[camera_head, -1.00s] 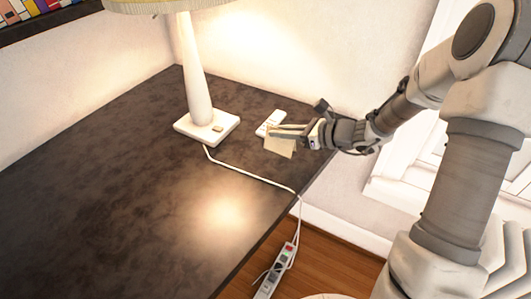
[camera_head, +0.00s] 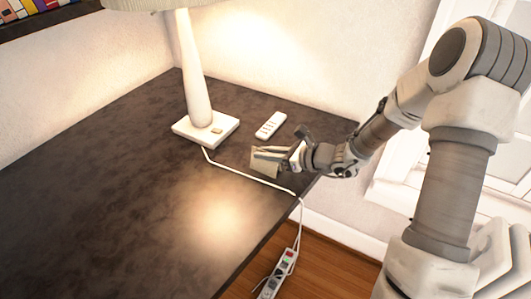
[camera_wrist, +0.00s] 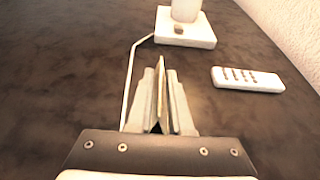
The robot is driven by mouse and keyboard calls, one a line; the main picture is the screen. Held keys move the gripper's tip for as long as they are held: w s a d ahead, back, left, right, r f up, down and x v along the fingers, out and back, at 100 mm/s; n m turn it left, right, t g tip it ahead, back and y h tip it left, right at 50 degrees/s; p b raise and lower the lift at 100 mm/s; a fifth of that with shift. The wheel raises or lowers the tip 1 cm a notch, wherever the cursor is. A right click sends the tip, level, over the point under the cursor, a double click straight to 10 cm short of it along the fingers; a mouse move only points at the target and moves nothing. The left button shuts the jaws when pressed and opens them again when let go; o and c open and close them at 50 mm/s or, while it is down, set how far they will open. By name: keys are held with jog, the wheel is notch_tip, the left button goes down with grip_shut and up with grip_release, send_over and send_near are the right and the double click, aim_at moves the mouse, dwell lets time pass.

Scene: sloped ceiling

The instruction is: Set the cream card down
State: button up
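The cream card (camera_head: 263,165) is held at the tip of my gripper (camera_head: 271,155), low over the dark table (camera_head: 110,180). In the wrist view the card (camera_wrist: 161,88) stands edge-on between the two fingers of my gripper (camera_wrist: 160,97), which are shut on it. The head view shows the card close to the white cord, near the table's right end. I cannot tell whether its lower edge touches the table.
A white lamp (camera_head: 205,130) stands on the table behind and left of the card. Its cord (camera_head: 250,178) runs over the front edge to a power strip (camera_head: 278,272). A white remote (camera_head: 270,125) lies behind my gripper. The table's left part is clear.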

jog(key=o, duration=0.4)
jog(key=shift+c, duration=0.2)
jog(key=p+v, duration=0.2)
jog(key=v, duration=1)
jog(key=shift+r, duration=0.15)
